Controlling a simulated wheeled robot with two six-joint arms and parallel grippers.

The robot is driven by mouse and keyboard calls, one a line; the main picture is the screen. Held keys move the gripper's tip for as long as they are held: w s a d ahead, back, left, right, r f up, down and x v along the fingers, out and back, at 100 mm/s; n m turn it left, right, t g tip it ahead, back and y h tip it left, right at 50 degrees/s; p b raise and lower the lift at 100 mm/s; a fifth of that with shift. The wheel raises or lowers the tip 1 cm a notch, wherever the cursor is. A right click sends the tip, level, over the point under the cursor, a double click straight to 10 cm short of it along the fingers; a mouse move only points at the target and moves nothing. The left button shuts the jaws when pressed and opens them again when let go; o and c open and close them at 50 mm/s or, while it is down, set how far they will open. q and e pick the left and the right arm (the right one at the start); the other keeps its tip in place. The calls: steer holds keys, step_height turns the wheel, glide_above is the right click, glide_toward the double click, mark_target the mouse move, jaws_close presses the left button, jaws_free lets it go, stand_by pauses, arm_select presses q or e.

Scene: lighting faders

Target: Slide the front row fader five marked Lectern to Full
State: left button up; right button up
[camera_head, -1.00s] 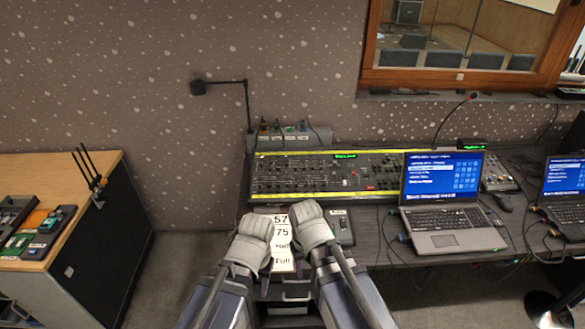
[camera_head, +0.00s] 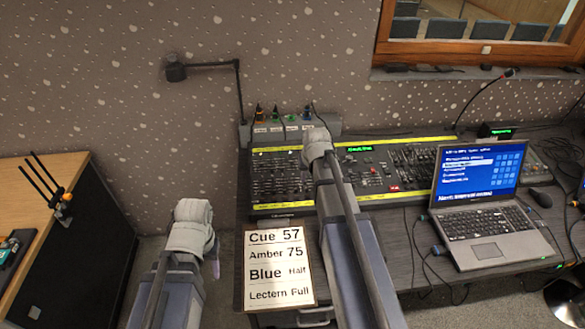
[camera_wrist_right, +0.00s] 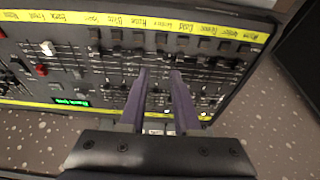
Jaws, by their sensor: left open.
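The lighting console (camera_head: 283,189) lies on the desk with rows of faders and yellow label strips. In the right wrist view its fader rows (camera_wrist_right: 115,62) run below a yellow strip (camera_wrist_right: 150,22) with handwritten labels. The labels are too small to read surely, so I cannot tell which fader is Lectern. My right gripper (camera_head: 317,150) is over the console; its two fingers (camera_wrist_right: 158,75) stand apart over the faders with nothing between them. I cannot tell whether they touch a knob. My left gripper (camera_head: 200,255) is open and empty, left of the desk.
A card (camera_head: 279,265) at the desk front reads Cue 57, Amber 75, Blue Half, Lectern Full. A laptop (camera_head: 482,200) stands right of the console. A grey box with plugs (camera_head: 290,128) and a lamp (camera_head: 205,67) are behind it. A wooden cabinet (camera_head: 75,210) stands at left.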

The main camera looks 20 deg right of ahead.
mark_target(307, 188)
steer(key=shift+w+d, duration=0.1)
steer(key=shift+w, duration=0.15)
steer(key=shift+f, duration=0.1)
steer(key=b+x, duration=0.8)
steer(key=shift+w+f, duration=0.15)
steer(key=shift+f, duration=0.2)
steer(key=shift+c, duration=0.3)
jaws_close()
